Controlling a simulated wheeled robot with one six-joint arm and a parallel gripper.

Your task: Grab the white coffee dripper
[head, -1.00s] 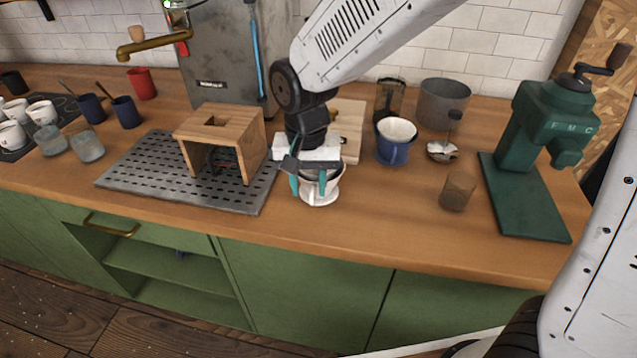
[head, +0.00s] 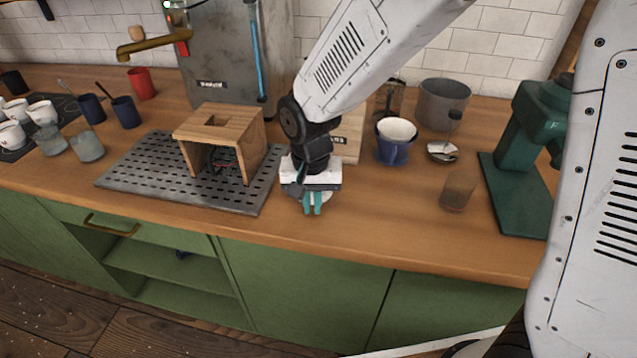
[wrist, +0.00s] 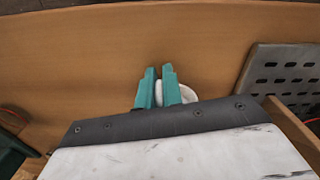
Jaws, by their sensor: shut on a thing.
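The white coffee dripper (head: 325,200) is mostly hidden behind my gripper (head: 312,208) in the head view. Only a bit of its white edge shows beside the teal fingers. In the wrist view a white part of the dripper (wrist: 188,93) shows behind and beside the fingers (wrist: 158,80). The fingers are close together and shut on the dripper, near the front of the wooden counter, right of the perforated metal tray. The frames do not clearly show whether the dripper touches the counter.
The perforated tray (head: 135,180) with a wooden stand (head: 219,125) is to the left. A blue cup with a white filter (head: 394,150), a small brown glass (head: 457,192) and a green grinder (head: 520,150) are to the right. The counter's front strip (head: 390,225) is clear.

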